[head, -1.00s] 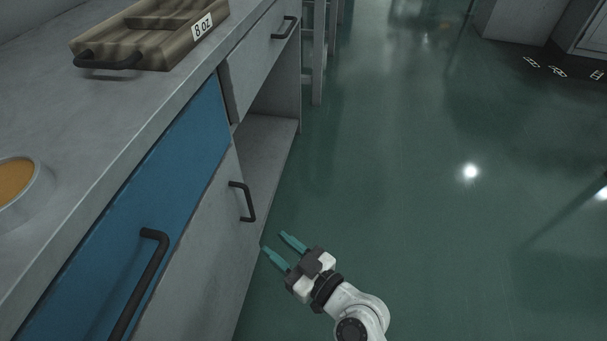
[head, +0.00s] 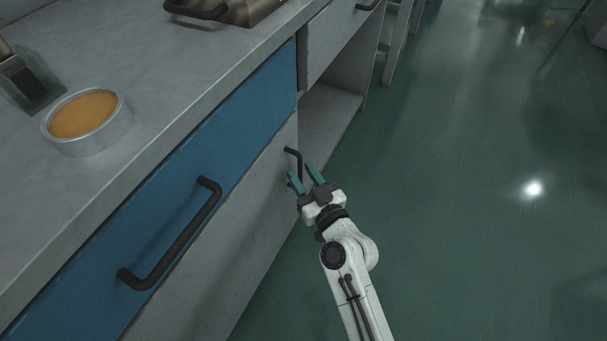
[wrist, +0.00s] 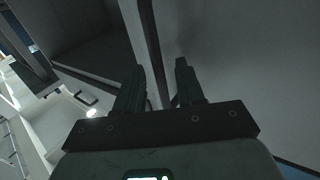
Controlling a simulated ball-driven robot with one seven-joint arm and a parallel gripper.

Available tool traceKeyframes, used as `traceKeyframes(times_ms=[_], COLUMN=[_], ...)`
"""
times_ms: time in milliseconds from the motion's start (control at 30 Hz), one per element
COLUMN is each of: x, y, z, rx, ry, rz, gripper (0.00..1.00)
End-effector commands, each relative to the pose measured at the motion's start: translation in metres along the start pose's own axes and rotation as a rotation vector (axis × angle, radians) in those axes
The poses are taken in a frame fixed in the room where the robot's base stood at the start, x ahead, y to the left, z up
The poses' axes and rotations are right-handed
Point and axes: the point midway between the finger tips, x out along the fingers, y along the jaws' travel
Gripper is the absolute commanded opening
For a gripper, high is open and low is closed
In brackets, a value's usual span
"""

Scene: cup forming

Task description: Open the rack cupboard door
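The grey cupboard door (head: 225,235) is below the blue drawer front and looks shut. Its dark bar handle (head: 293,153) is near the door's far edge, beside the open compartment. My gripper (head: 300,170) is at the handle, with its two teal fingers apart. The fingers overlap the lower part of the handle in the head view, and I cannot tell whether they touch it. In the wrist view the fingers (wrist: 160,64) are also apart, pointing at the grey door face (wrist: 240,60). The handle is mostly hidden there.
The blue drawer (head: 180,190) has a long dark handle (head: 175,240). On the counter (head: 170,70) are a round tin with orange contents (head: 85,118) and a wooden tray (head: 235,10). An open compartment (head: 330,120) lies beyond the door. The green floor (head: 450,230) at right is clear.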

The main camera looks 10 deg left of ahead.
Motion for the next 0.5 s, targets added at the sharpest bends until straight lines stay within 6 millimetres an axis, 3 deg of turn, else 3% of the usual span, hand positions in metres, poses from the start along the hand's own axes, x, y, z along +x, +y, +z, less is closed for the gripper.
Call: traceKeyframes(times_ms=[267, 500], x=[0.0008, 0.0007], y=[-0.0001, 0.0], z=[0.0003, 0.0002], rx=[0.0, 0.0], ry=[-0.001, -0.001], rz=[0.0, 0.0], gripper=[0.37, 0.14])
